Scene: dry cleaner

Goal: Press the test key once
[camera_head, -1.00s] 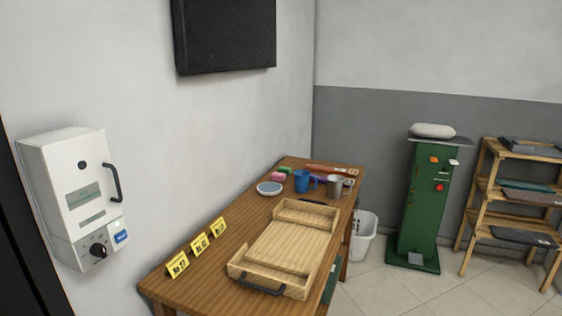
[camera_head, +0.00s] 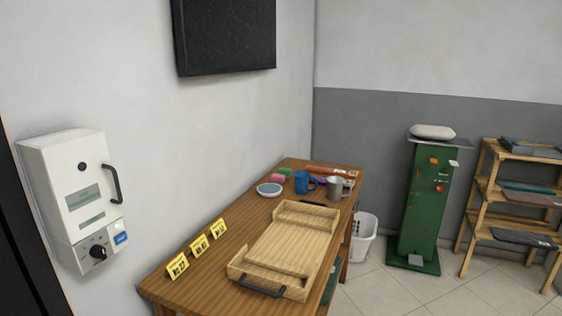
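A white box (camera_head: 72,185) with a black side handle (camera_head: 113,184) is mounted on the left wall. Its lower part carries a black rotary knob (camera_head: 98,252) and a small blue key (camera_head: 121,238) to the right of the knob. The lettering on the blue key is too small to read, so I cannot tell for sure that it is the test key. A small pale light spot shows just above it. Neither of my grippers is in view, and nothing touches the box.
A wooden table (camera_head: 215,262) along the wall holds a wooden tray (camera_head: 240,269), yellow number signs (camera_head: 199,246), a blue mug (camera_head: 302,182) and a dish (camera_head: 269,189). Beyond stand a white basket (camera_head: 363,240), a green pedestal (camera_head: 421,215) and a shelf (camera_head: 482,190). Tiled floor is clear in front.

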